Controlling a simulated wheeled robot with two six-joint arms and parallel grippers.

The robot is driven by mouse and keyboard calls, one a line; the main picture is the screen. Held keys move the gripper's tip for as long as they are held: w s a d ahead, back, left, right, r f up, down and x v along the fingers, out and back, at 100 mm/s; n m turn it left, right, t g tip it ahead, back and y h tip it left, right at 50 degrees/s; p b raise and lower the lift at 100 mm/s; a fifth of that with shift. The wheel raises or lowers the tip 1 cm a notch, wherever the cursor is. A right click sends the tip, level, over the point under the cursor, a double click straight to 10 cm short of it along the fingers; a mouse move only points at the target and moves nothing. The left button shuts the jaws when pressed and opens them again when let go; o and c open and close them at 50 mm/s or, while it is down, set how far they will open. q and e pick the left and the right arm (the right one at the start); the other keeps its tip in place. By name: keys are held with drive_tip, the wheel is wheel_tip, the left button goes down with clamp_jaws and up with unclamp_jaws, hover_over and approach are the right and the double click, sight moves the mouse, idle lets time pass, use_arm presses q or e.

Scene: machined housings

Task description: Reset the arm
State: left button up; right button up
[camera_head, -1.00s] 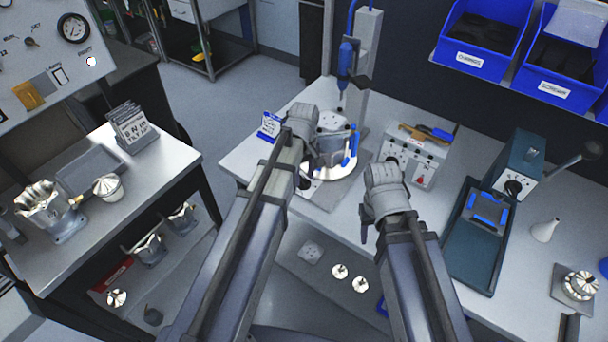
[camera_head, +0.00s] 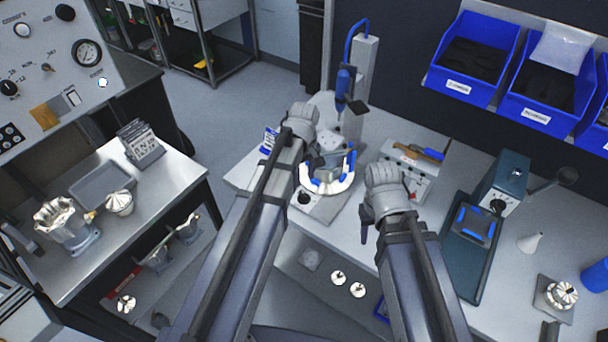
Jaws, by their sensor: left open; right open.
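My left arm reaches up the middle of the head view. Its gripper (camera_head: 312,150) is open, partly hidden behind its own wrist, and close to a round fixture (camera_head: 338,183) with blue pads on the bench. I cannot tell whether it touches the fixture. My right arm is to the right of it. Its gripper (camera_head: 366,222) is open, seen mostly as a dark finger beside the wrist, near the bench's front edge. I see nothing held in either gripper.
A grey control box (camera_head: 410,176) with tools on top stands right of the fixture. A blue screwdriver (camera_head: 343,84) hangs from a post behind it. A dark green press (camera_head: 478,240) stands further right. A side table (camera_head: 150,200) with metal housings is at the left.

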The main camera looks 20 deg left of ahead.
idle(0.3)
use_arm(q)
drive_tip(key=s+d+m+y, duration=0.1)
drive_tip(key=s+d+m, duration=0.9)
drive_tip(key=s+m, duration=0.3)
drive_tip(key=shift+s, duration=0.9)
drive_tip(key=shift+d, duration=0.1)
